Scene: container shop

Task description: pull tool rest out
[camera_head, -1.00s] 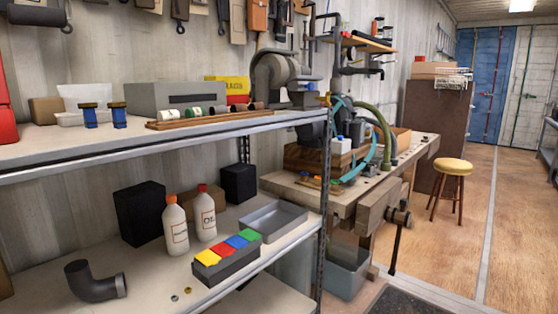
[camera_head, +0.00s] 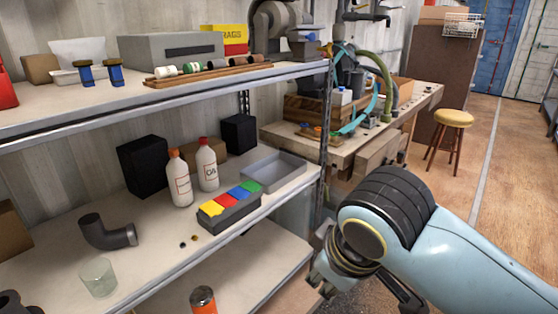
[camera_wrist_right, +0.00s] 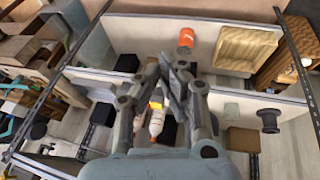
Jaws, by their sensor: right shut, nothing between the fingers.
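A grey grinder-like machine (camera_head: 272,28) stands at the far right end of the top shelf. My right gripper (camera_head: 325,280) is low in front of the shelf's right end, well below and apart from the machine. In the right wrist view the right gripper's fingers (camera_wrist_right: 171,68) are together and empty, with shelves beyond them. My left gripper is out of view.
The metal shelf's front edge (camera_head: 170,105) and corner post (camera_head: 323,150) stand near my right arm. The lower shelf holds bottles (camera_head: 207,165), a grey tray (camera_head: 273,172) and a colored-lid box (camera_head: 229,205). A workbench (camera_head: 345,150) and stool (camera_head: 453,118) stand behind. Floor at right is clear.

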